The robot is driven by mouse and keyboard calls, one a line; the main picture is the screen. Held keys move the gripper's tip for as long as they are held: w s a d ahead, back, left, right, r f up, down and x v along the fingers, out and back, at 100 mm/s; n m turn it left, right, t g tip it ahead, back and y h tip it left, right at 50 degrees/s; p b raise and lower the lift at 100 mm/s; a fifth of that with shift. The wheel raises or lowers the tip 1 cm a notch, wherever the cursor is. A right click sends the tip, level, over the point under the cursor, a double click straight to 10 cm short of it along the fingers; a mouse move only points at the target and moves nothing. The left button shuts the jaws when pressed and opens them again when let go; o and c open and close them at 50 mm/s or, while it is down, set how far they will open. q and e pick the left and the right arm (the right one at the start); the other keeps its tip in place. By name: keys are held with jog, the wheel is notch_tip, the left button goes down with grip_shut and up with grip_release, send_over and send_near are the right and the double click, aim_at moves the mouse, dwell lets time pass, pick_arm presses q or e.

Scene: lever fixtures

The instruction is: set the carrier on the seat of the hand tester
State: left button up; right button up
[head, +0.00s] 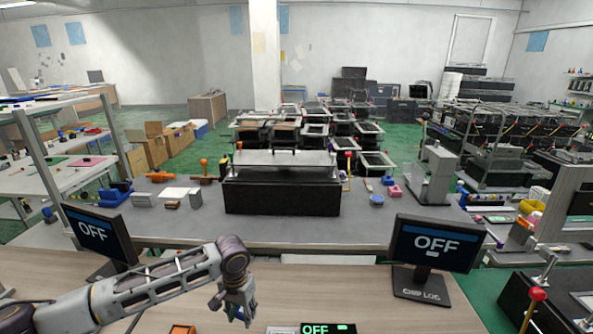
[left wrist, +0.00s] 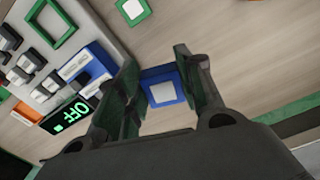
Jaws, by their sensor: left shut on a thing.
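My left gripper (head: 238,309) hangs low over the near wooden table; in the left wrist view its two fingers (left wrist: 157,60) are shut on a blue square carrier (left wrist: 163,92) with a pale square centre. Only a trace of blue shows between the fingers in the head view. A pale device, seemingly the hand tester (left wrist: 43,95), lies left of the gripper in the left wrist view. It has black levers, a green square frame (left wrist: 62,22), a blue block (left wrist: 88,66) and a green OFF display (left wrist: 70,115). That display (head: 315,329) shows at the head view's bottom edge.
A green-framed square piece (left wrist: 132,10) lies on the wood beyond the fingers. An orange frame (head: 183,329) sits at the near edge. Two OFF monitors, left (head: 100,233) and right (head: 433,243), flank the table. The wood between them is mostly clear.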

pick_arm(q)
jog(key=shift+s+a+r+n, duration=0.1)
jog(key=shift+s+r+n, duration=0.05)
jog(key=shift+n, duration=0.65)
jog(key=shift+s+a+n, duration=0.25)
jog(key=shift+a+n, duration=0.1)
jog(key=shift+n, duration=0.65)
jog(key=a, duration=0.2)
jog(key=s+a, duration=0.1)
jog(key=a, duration=0.2)
jog(key=shift+s+a+f, duration=0.3)
jog(key=shift+s+f, duration=0.05)
